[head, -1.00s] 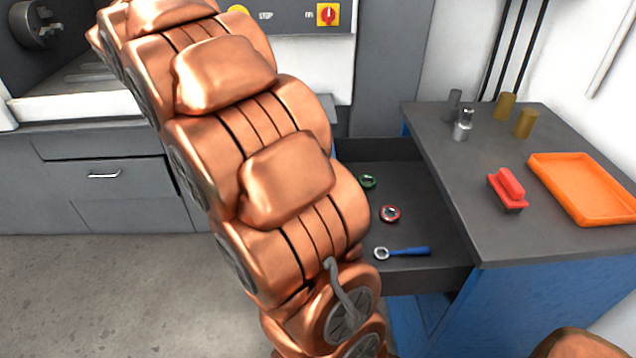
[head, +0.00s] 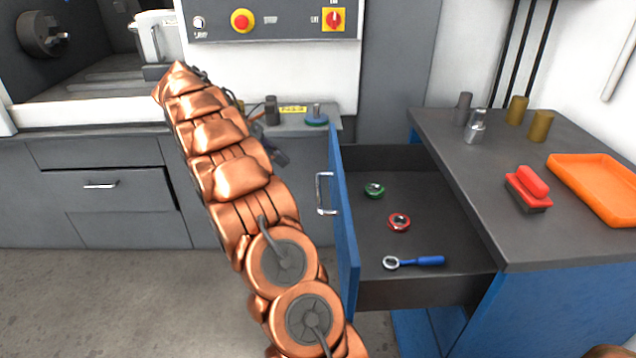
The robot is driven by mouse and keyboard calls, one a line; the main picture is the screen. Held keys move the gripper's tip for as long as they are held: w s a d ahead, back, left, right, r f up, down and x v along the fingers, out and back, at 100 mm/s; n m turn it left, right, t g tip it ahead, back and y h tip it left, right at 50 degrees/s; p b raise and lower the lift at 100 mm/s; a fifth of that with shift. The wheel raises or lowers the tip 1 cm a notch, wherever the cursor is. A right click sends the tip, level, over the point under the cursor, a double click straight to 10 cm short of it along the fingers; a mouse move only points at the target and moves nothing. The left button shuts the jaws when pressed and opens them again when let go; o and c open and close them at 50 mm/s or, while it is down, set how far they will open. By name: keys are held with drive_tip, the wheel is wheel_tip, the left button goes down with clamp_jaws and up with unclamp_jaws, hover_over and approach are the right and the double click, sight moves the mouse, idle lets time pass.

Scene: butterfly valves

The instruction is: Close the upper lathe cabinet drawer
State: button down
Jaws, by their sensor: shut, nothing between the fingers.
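The upper drawer (head: 420,190) of the blue cabinet (head: 560,300) is pulled out to the left, its dark tray showing. Its blue front panel (head: 344,215) carries a silver handle (head: 321,194). Inside lie a green ring-shaped piece (head: 374,191), a red one (head: 399,222) and a blue-handled tool (head: 420,261). My gripper (head: 281,157) shows only as a small dark shape behind my copper arm, left of the drawer front and apart from it. It is shut and empty; most of it is hidden.
The cabinet top holds a red brush-like block (head: 528,188), an orange tray (head: 598,185) and several metal cylinders. A lathe (head: 90,90) with a control panel (head: 275,20) and grey base cabinets stands behind and left. The floor at lower left is clear.

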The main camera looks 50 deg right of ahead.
drive_tip(key=s+d+r+b+x, duration=0.1)
drive_tip(key=r+x, duration=0.1)
drive_tip(key=x, duration=1.1)
drive_tip(key=shift+s+b, duration=0.25)
drive_tip(key=shift+b, duration=0.1)
drive_tip(key=shift+d, duration=0.15)
